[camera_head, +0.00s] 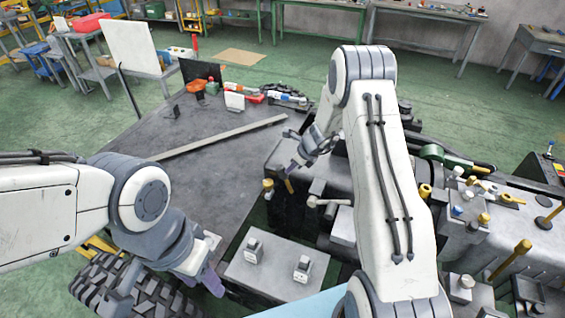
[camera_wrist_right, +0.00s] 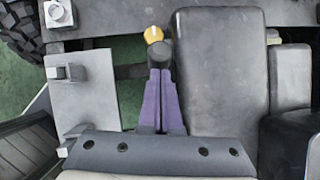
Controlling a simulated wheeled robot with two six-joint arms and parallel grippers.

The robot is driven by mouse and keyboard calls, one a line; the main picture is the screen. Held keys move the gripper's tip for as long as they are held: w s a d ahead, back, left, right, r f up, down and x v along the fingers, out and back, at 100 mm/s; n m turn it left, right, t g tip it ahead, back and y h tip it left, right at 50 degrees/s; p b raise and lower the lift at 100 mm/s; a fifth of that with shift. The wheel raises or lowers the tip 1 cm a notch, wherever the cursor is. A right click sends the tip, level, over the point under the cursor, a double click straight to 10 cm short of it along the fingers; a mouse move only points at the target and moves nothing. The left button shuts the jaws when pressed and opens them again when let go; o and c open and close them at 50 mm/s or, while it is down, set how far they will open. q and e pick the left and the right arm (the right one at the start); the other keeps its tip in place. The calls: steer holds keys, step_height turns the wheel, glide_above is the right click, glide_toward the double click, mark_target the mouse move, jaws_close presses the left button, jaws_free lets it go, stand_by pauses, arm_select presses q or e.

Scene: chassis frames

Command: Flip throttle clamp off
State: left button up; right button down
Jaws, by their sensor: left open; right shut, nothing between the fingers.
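My right gripper (camera_head: 291,168) reaches down over the chassis from the right arm. Its purple fingers (camera_wrist_right: 160,98) are shut together and empty in the right wrist view. Their tips are right beside a dark post with a yellow knob (camera_wrist_right: 153,34); whether they touch it I cannot tell. A yellow knob (camera_head: 268,184) also shows just left of the right gripper in the head view. Which fitting is the throttle clamp is not clear from the frames. My left gripper (camera_head: 212,284) is open, low at the left above the tyre side, its fingers partly hidden by its wrist.
A light-grey plate with two switch blocks (camera_head: 275,271) lies in front. A pale-handled lever (camera_head: 326,202) stands right of the right gripper. Several yellow-capped levers (camera_head: 510,258) rise at the right. A tyre (camera_head: 120,290) is at lower left. The grey deck (camera_head: 215,185) is mostly clear.

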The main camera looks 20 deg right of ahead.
steer(key=shift+w+a, duration=0.2)
steer(key=shift+a, duration=0.05)
steer(key=shift+w+a, duration=0.1)
steer(key=shift+a, duration=0.15)
steer(key=shift+r, duration=0.1)
steer(key=shift+r+p, duration=0.25)
steer(key=shift+p, duration=0.2)
steer(key=p+v, duration=0.5)
steer(key=v, duration=0.4)
steer(key=shift+d+r+p, duration=0.15)
steer(key=shift+r+p, duration=0.05)
steer(key=shift+p, duration=0.1)
